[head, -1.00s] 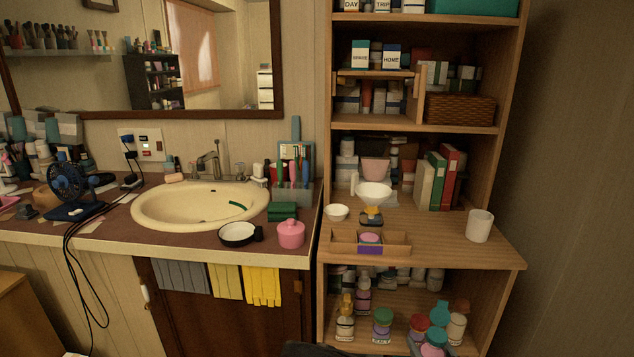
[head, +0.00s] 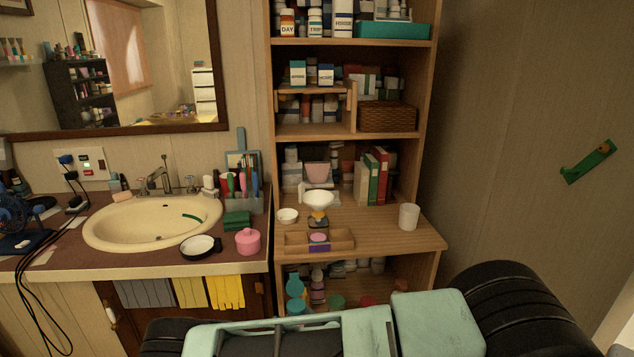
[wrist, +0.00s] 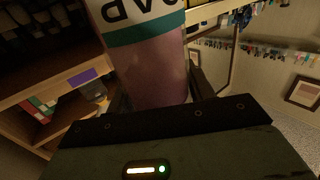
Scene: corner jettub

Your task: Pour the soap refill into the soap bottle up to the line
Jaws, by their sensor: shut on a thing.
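In the wrist view my gripper (wrist: 155,98) is shut on a large container (wrist: 152,75) of pinkish-purple colour. It has a white label with a green band and big dark letters, upside down and cut off by the frame, so its top is out of view. I take it to be the soap refill. My gripper does not show in the head view. Several bottles stand on the low shelf, among them a pink bottle (head: 317,287) and a blue one (head: 295,285). I cannot tell which bottle is the soap bottle, and no fill line is visible.
The wooden counter (head: 385,235) holds a divided tray (head: 333,243), a white bowl (head: 318,200), a small bowl (head: 287,215) and a white cup (head: 409,216). Clear room lies around the cup.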

